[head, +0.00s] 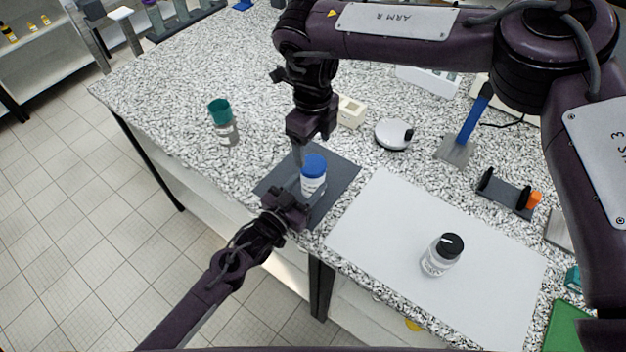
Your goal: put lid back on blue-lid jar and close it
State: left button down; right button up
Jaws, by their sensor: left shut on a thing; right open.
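The blue-lid jar (309,187) stands upright on a dark grey mat (341,178), with its blue lid (314,165) on top. Whether the lid is fully seated or only resting cannot be told at this size. My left gripper (296,204) is shut on the jar's body from the lower left and partly hides it.
A black-lid jar (441,256) stands on a white sheet (383,223) at the right. A round white device (393,134), a blue-handled tool (473,117) and a dark holder (504,194) are farther right.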

aim_at(313, 164)
notch_tip(313, 164, down, 6)
jog(key=shift+f, duration=0.15)
dwell(0.3)
